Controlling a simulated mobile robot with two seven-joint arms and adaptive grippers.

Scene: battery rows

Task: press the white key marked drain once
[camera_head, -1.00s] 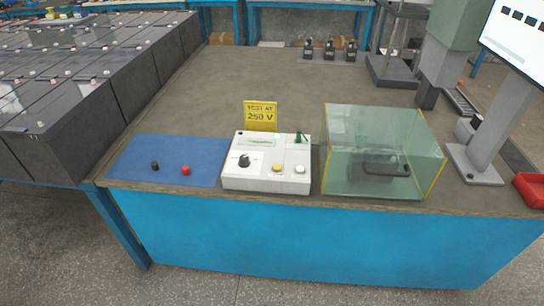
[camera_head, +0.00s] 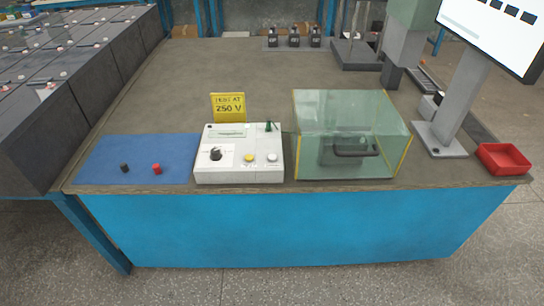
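A white tester box (camera_head: 240,172) stands near the front edge of the bench, with a black knob (camera_head: 216,154) at its left. A yellow key (camera_head: 248,158) sits to the right of the knob. A white key (camera_head: 272,158) sits at the box's right end; its marking is too small to read. A small green part (camera_head: 269,127) stands at the back right of the box. A yellow sign (camera_head: 229,107) behind it reads "TEST AT 250 V". Neither of my grippers is in view.
A blue mat (camera_head: 135,158) with a black knob and a red knob lies left of the box. A clear, yellow-edged case (camera_head: 350,125) stands close on its right. A grey stand with a screen (camera_head: 493,35) and a red tray (camera_head: 503,158) are farther right.

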